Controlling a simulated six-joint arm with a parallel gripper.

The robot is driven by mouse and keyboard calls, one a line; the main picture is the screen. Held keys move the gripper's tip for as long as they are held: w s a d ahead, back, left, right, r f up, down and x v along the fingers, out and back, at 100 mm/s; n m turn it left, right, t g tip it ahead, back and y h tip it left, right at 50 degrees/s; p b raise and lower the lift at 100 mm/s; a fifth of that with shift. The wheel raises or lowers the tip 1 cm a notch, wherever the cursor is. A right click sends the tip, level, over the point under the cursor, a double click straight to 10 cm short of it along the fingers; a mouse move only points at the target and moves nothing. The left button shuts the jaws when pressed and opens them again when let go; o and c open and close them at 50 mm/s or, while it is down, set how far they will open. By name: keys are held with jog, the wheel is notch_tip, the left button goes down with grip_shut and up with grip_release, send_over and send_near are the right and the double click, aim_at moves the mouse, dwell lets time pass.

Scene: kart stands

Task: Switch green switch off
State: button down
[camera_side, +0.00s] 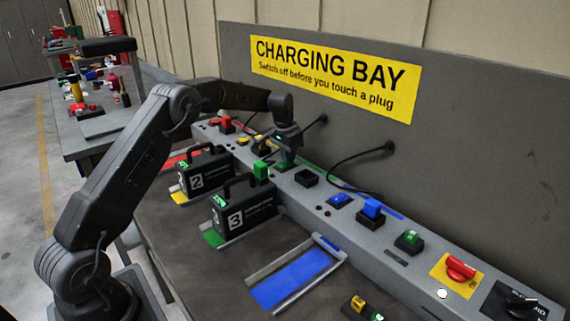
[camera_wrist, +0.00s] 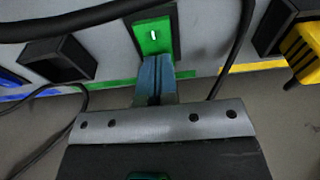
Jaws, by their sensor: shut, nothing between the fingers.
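The green switch (camera_wrist: 153,37) is a green rocker with a white line mark on it, in a dark housing on the grey rail. It shows at the top middle of the wrist view; in the side view my gripper mostly hides it. My gripper (camera_side: 287,160) is shut and empty, pointing down at the rail. In the wrist view its blue-grey fingers (camera_wrist: 156,62) are together, with the tips right at the switch's lower edge. I cannot tell whether they touch it.
Black battery 3 (camera_side: 245,212) and battery 2 (camera_side: 204,170) stand in front of the rail. Dark sockets (camera_wrist: 62,60), cables and a yellow plug (camera_wrist: 302,50) flank the switch. A blue plug (camera_side: 373,209) and a red knob (camera_side: 460,268) sit farther right. An empty blue bay (camera_side: 292,276) is in front.

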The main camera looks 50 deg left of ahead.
jog(key=shift+r, duration=3.4)
jog(key=shift+r, duration=0.1)
jog(key=s+d+r+t, duration=0.2)
jog(key=s+d+r, duration=1.2)
jog(key=s, duration=0.4)
jog(key=s+d+f+t, duration=0.1)
jog(key=s+d+f, duration=0.2)
jog(key=s, duration=0.7)
jog(key=s+d+f, duration=0.3)
jog(key=s, duration=0.7)
jog(key=shift+d+t, duration=0.2)
jog(key=shift+t, duration=0.2)
